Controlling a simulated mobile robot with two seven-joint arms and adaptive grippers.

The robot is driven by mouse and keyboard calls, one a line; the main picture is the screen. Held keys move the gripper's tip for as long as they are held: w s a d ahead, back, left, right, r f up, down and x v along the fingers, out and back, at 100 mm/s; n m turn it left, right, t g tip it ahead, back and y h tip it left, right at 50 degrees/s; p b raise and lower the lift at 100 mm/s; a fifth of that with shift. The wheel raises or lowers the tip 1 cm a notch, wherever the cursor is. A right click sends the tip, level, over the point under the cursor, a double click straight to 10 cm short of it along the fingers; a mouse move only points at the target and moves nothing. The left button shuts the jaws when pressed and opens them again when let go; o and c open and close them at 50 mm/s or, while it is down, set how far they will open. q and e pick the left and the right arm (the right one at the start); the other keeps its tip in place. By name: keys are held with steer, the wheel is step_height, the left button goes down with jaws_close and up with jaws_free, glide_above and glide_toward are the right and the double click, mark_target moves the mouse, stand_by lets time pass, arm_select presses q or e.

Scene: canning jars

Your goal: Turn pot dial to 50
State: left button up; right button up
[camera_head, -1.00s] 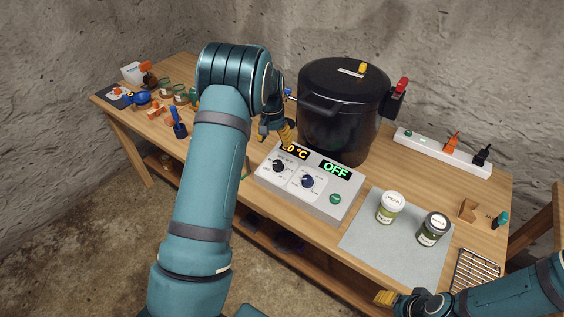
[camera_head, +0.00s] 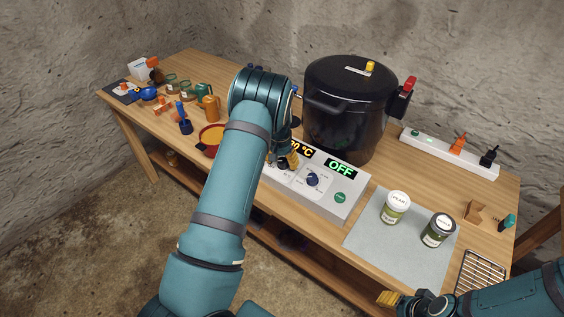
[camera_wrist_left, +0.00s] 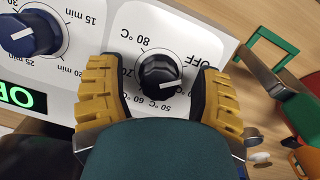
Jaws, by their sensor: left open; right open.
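The grey control box (camera_head: 340,205) stands in front of the black pot (camera_head: 345,105). Its black temperature dial (camera_wrist_left: 160,76) shows upside down in the left wrist view, with marks OFF, 50, 60, 70 and 80 °C; its white line points right, between OFF and 50. My left gripper (camera_wrist_left: 160,90) is open, its yellow fingers on either side of this dial; contact cannot be told. In the head view my left gripper (camera_head: 286,160) hides the dial. A green display reads OFF (camera_head: 341,168); the orange one (camera_head: 302,149) is partly hidden. My right gripper (camera_head: 388,298) is open at the bottom.
A blue timer dial (camera_head: 312,180) and green button (camera_head: 340,197) sit beside the temperature dial. Two jars (camera_head: 396,207) stand on a grey mat (camera_head: 375,245). A power strip (camera_head: 449,154) lies at right.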

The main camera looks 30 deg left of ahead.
arm_select(q)
jaws_close()
steer(key=shift+m, duration=0.3)
steer(key=shift+s+f+m+y+b, duration=0.15)
steer(key=shift+m+y+b, duration=0.15)
steer(key=shift+m+b, duration=0.5)
steer(key=m+b, duration=0.1)
steer(key=m, duration=0.1)
steer(key=shift+m+y, duration=0.3)
steer(key=shift+m, duration=0.1)
steer(key=m+b, duration=0.1)
steer(key=m, duration=0.3)
steer(key=shift+a+y, duration=0.1)
steer(key=shift+y, duration=0.3)
steer(key=m+t+b, duration=0.1)
steer(key=m, duration=0.4)
steer(key=shift+m+y, duration=0.3)
steer(key=shift+y, duration=0.1)
steer(key=m+t, duration=0.1)
steer(key=m, duration=0.3)
steer(key=shift+m, duration=0.3)
steer(key=shift+t, duration=0.3)
